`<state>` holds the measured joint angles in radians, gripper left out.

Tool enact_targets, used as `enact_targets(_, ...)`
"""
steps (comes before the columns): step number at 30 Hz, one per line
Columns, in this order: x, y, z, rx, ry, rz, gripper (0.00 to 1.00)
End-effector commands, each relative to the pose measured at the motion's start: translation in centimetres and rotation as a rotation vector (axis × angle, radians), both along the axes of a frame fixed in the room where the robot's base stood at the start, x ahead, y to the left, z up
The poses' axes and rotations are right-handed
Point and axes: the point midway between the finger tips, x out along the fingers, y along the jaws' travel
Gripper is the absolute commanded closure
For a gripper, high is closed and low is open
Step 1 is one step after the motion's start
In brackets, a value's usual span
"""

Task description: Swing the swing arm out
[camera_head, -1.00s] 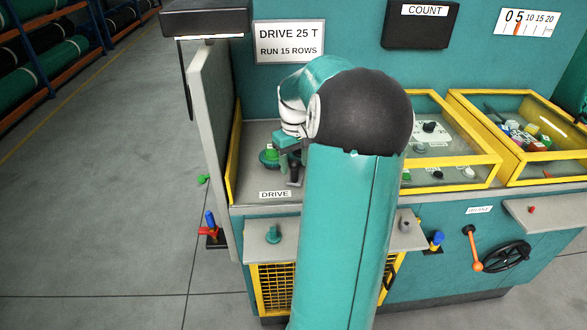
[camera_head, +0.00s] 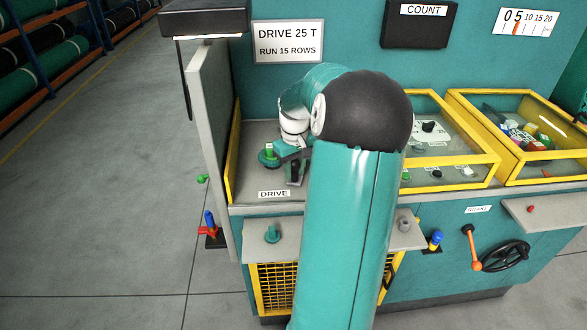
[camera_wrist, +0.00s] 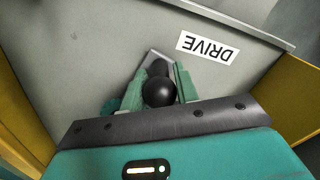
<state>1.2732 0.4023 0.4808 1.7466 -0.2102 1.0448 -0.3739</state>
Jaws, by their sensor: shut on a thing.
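The swing arm shows in the wrist view as a black ball knob (camera_wrist: 158,92) on a dark post, with a grey plate (camera_wrist: 152,56) under it. My gripper (camera_wrist: 159,72) is shut on the knob and post, with a teal finger on each side. In the head view the dark post (camera_head: 295,170) stands on the drive bay floor behind the DRIVE label (camera_head: 273,194). My gripper (camera_head: 297,153) comes down on it from above, partly hidden by my arm. A green gear with a raised hub (camera_head: 268,155) sits just left of it. The swing arm's pivot is hidden.
A grey upright panel (camera_head: 213,140) and a yellow edge bound the bay on the left. Yellow-framed glass-topped boxes (camera_head: 450,150) stand to the right.

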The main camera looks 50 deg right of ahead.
Motion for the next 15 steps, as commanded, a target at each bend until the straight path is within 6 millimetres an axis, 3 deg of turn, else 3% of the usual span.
enact_targets(9, -4.1, -2.5, 0.1, -0.004, -0.001, 0.140, 1.00)
enact_targets(15, -5.3, -3.3, 0.1, -0.005, -0.003, 0.193, 1.00)
